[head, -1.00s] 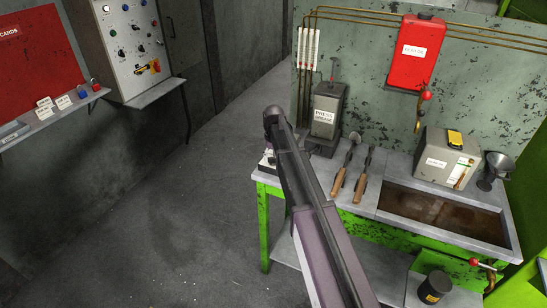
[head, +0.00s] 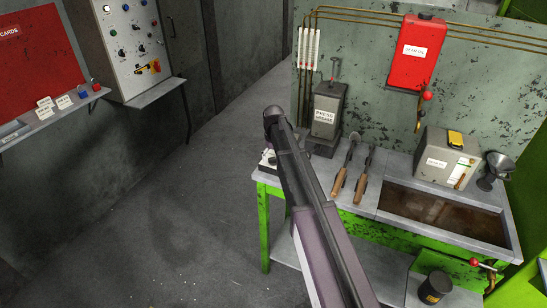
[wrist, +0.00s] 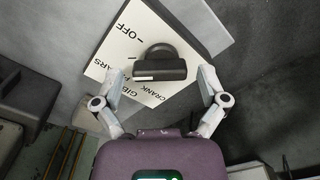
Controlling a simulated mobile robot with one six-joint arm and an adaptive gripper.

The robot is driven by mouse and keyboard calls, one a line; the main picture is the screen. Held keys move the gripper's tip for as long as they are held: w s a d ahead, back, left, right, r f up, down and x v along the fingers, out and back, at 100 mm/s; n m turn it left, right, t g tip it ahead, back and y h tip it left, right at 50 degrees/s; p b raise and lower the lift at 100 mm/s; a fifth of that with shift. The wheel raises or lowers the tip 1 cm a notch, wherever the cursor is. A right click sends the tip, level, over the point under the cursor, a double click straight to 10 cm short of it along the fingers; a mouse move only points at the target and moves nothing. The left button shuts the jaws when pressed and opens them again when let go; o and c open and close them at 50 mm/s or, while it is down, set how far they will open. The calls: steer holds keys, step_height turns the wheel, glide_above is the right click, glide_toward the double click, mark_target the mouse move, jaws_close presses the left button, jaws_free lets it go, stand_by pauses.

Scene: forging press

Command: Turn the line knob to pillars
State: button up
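The line knob (wrist: 160,68) is black, with a bar-shaped grip, on a white label plate (wrist: 126,48) in the wrist view. The plate reads OFF, part of PILLARS, GIBS and CRANK; the knob covers part of it. I cannot tell which mark the knob points to. My gripper (wrist: 158,88) is open, its two fingers apart, one on each side of the knob, with nothing clearly held between them. In the head view, my arm hides most of the knob and gripper; a bit of the plate shows at the bench's left corner.
The green-framed bench (head: 263,225) carries a grey press grease can (head: 326,115), two wooden-handled tools (head: 352,180), a grey box (head: 445,160) and a funnel (head: 493,170). A red tank (head: 420,50) hangs behind. The floor (head: 170,210) left of the bench is clear.

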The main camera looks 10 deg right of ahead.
mark_target(274, 157)
steer(key=shift+m, duration=0.3)
stand_by(0.4)
steer(key=m, duration=0.8)
steer(key=shift+s, duration=0.1)
step_height(274, 157, up, 14)
steer(key=p, duration=1.4)
steer(key=s+f+n+b, duration=0.3)
steer(key=s+f+b, duration=0.3)
steer(key=s, duration=0.9)
steer(key=s+a+f+n+b, duration=0.1)
steer(key=s+f+n+b, duration=0.3)
steer(key=s, duration=1.1)
step_height(274, 157, down, 4)
steer(key=b, duration=0.3)
steer(key=shift+s+r+b, duration=0.15)
steer(key=shift+r+b, duration=0.05)
steer(key=shift+b, duration=0.1)
steer(key=shift+a, duration=0.15)
